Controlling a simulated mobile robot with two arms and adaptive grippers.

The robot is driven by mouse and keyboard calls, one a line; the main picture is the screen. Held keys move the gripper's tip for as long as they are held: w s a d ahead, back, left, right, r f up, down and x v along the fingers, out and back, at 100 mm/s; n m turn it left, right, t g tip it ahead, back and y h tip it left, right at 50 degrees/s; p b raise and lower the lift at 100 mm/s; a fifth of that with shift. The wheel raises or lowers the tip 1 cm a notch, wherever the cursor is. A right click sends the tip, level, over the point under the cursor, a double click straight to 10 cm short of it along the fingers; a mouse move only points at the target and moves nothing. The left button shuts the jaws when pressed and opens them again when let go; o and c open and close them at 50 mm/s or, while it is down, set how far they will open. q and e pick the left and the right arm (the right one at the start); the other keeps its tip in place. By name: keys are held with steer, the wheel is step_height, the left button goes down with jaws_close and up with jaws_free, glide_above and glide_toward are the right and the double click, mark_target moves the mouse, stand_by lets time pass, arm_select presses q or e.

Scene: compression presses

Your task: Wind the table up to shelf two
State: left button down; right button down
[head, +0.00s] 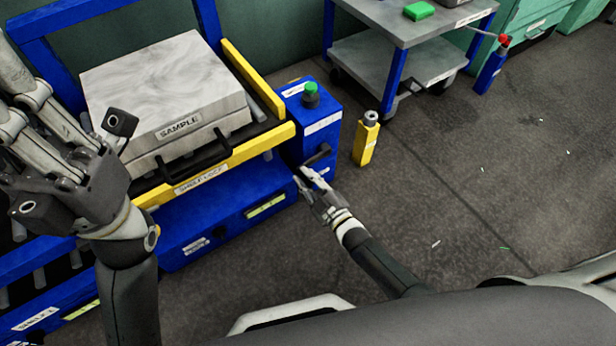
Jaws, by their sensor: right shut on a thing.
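The blue table (225,225) stands at the left, a yellow rail (225,163) along its front edge. A blue box (318,122) with a green knob (310,94) adjoins its right end. A dark crank handle (319,157) sticks out from the box's front. My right gripper (318,181) is shut on the crank handle, its fingertips small and partly unclear. My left gripper (60,130) hangs high in front of the table's left part, apart from the crank. Its fingers run toward the left edge, and their opening is unclear.
A yellow bottle (366,140) stands on the floor right of the box. A grey cart (395,62) with blue legs stands behind. The floor at right is mostly clear.

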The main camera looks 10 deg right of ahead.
steer(key=shift+a+r, duration=0.2)
steer(key=shift+r, duration=0.5)
steer(key=shift+w+d+r, duration=0.15)
steer(key=shift+d, duration=0.1)
stand_by(1.0)
steer(key=c, duration=1.3)
jaws_free()
steer(key=shift+r, duration=0.1)
steer(key=shift+f, duration=0.2)
steer(key=shift+s+d+f, duration=0.1)
steer(key=shift+s, duration=0.45)
steer(key=v, duration=1.1)
